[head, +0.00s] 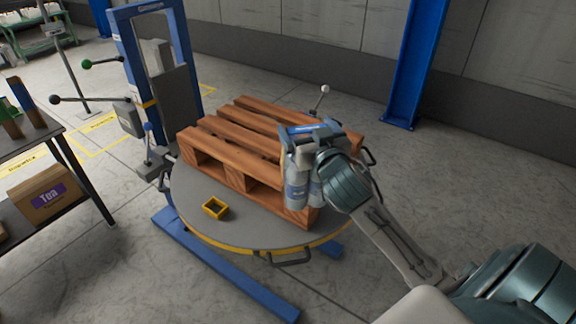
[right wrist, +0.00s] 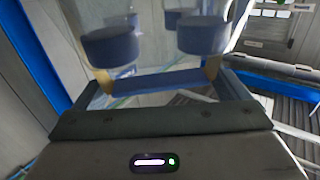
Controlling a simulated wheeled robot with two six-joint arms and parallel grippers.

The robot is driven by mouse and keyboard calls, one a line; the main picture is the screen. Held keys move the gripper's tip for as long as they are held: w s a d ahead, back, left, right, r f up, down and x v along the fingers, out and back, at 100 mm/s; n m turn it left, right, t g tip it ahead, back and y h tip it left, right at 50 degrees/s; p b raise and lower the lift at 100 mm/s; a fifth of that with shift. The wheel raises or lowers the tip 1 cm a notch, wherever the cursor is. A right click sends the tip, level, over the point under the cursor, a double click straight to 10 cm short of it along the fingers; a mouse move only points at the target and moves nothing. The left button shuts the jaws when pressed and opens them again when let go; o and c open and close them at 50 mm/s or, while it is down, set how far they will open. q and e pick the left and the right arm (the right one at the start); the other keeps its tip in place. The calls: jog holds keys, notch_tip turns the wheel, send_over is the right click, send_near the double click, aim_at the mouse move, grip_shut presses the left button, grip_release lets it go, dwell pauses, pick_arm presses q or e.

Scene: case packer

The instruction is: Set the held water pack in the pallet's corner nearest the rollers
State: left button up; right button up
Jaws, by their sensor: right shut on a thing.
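The wooden pallet (head: 228,127) lies on a round grey turntable (head: 195,203) with a yellow rim. My right gripper (head: 308,138) is shut on the water pack (head: 297,190), clear bottles with a blue band on top. The pack hangs upright in front of the pallet's near right corner in the head view; I cannot tell whether it touches the pallet. In the right wrist view the pack's blue caps (right wrist: 110,46) and blue band (right wrist: 165,83) show between the fingers of the right gripper (right wrist: 160,95). I cannot make out the rollers. My left gripper is out of view.
A blue mast (head: 130,62) with levers stands behind left. A dark table (head: 60,140) with a Tea box (head: 48,193) beneath is at the left. The pallet's top is bare.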

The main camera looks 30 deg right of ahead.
jog(key=shift+w+d+r, duration=0.25)
jog(key=shift+r, duration=0.1)
jog(key=w+d+f+p, duration=0.2)
jog(key=w+p, duration=0.1)
jog(key=w, duration=0.4)
jog(key=w+d+f+p, duration=0.2)
jog(key=w+f+p, duration=0.1)
jog(key=w, duration=0.4)
jog(key=shift+w+d, duration=0.4)
jog(key=o, duration=1.6)
jog(key=shift+f, duration=0.15)
jog(key=shift+o, duration=0.4)
jog(key=shift+s, duration=0.1)
